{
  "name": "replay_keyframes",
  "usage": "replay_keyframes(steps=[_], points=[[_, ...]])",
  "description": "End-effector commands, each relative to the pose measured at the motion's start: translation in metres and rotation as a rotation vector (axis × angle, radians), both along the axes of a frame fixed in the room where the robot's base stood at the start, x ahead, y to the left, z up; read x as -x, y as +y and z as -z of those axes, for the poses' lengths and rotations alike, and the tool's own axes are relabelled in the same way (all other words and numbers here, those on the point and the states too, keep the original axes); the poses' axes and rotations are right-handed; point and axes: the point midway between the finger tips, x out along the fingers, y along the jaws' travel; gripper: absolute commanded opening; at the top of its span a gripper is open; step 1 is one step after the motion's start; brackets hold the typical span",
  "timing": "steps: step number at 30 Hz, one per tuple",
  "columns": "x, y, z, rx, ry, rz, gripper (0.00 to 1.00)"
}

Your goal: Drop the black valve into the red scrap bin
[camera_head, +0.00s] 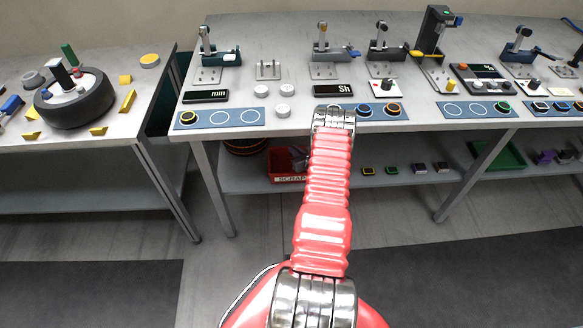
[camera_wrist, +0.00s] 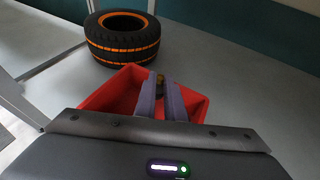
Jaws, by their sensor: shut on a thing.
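A black tyre with orange bands (camera_wrist: 123,42) stands just behind the bin on the shelf. The workbench (camera_head: 300,123) with gauges and clamps lies above this shelf. Small coloured blocks (camera_head: 392,169) and a green tray (camera_head: 500,155) are farther right on the shelf.

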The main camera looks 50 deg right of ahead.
Motion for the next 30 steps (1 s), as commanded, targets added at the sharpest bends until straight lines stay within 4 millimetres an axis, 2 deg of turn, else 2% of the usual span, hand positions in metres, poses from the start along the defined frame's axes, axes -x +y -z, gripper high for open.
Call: replay_keyframes(steps=[7,18,19,28,30], points=[[0.000,0.000,0.021,0.000,0.000,0.000,0.00],[-0.001,0.000,0.024,0.000,0.000,-0.001,0.00],[-0.001,0.000,0.024,0.000,0.000,-0.001,0.10],[-0.001,0.001,0.024,0.000,0.000,-0.001,0.31],[-0.001,0.001,0.024,0.000,0.000,-0.001,0.31]])
